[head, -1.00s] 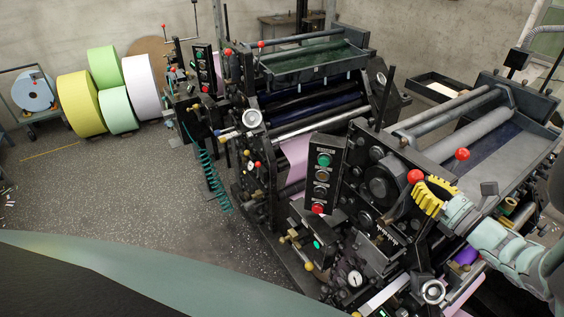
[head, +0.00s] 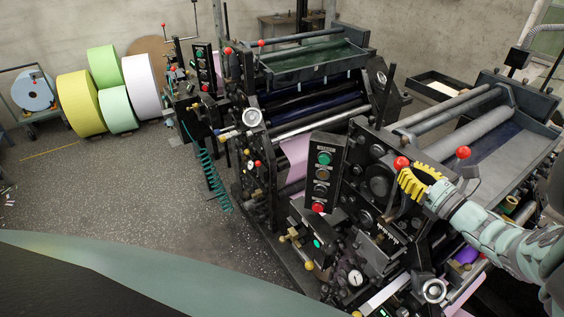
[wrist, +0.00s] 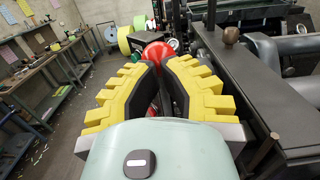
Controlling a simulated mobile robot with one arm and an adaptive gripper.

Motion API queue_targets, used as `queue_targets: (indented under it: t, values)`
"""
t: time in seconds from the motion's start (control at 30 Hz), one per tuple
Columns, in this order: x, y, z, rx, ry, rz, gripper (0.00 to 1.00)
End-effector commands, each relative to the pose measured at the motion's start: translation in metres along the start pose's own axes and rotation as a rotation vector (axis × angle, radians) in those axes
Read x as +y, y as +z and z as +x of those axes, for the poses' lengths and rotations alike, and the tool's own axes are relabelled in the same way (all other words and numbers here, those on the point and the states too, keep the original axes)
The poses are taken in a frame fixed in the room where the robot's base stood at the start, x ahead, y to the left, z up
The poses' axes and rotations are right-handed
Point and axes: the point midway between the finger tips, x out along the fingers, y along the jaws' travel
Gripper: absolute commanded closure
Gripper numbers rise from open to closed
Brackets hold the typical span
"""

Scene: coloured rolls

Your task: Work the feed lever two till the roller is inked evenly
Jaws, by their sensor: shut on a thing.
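My gripper (head: 412,180) has yellow ridged fingers and is shut on a red-knobbed lever at the near side of the right press unit. The lever's red knob (head: 401,162) sticks out just past the fingertips. In the wrist view the knob (wrist: 157,53) shows between the fingertips, with its dark rod running back between the pads. I cannot read a number on this lever. A grey roller (head: 468,134) lies along the right unit's trough (head: 525,150), with a strip of dark blue ink (head: 499,140) beside it. I cannot tell how evenly the roller is coated.
Another red-knobbed lever (head: 463,153) stands just right of my gripper. A button panel (head: 323,172) is to its left. The middle press unit (head: 312,62) stands farther left. Paper rolls (head: 82,103) stand on the floor at the back left, with open floor before them.

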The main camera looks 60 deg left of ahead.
Motion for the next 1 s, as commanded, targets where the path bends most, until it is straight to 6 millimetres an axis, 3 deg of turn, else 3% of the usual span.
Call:
queue_targets:
  t: [0.7,1.0]
  values:
    - [0.001,0.000,0.032,-0.001,0.004,0.001,1.00]
    - [0.001,0.001,0.027,0.001,0.002,0.001,1.00]
